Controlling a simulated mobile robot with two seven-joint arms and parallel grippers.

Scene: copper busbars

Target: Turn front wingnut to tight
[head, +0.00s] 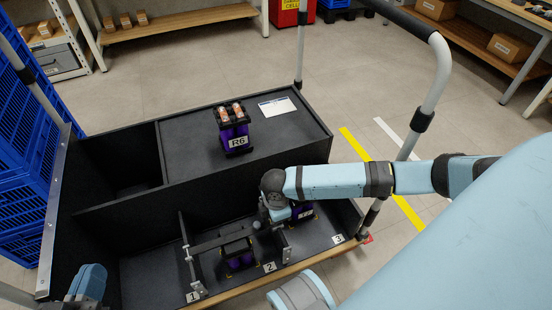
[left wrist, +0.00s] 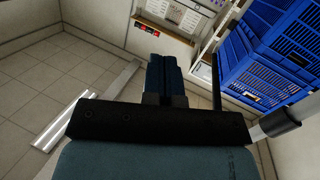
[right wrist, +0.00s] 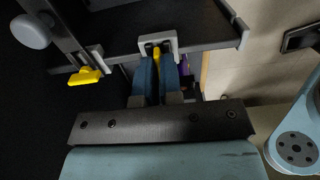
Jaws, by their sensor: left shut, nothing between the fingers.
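In the right wrist view, a yellow wingnut (right wrist: 157,52) shows edge-on inside a grey bracket (right wrist: 173,42). The blue fingers of my right gripper (right wrist: 158,60) stand on both sides of it and look closed on it. A second yellow wingnut (right wrist: 86,76) sits to the left, apart from the fingers, its wings broadside. Which one is the front one I cannot tell. In the head view my right wrist hides the fingers and wingnuts, over the bracket by label 2 (head: 269,267). My left gripper (left wrist: 164,58) is shut and empty, away from the parts.
A black tray cart (head: 110,205) holds a purple battery-like unit marked R6 (head: 237,142) and a white card (head: 277,107). A grey bar (head: 215,242) spans two uprights over another dark purple unit (head: 238,262). Blue crates (head: 25,160) stand at the left.

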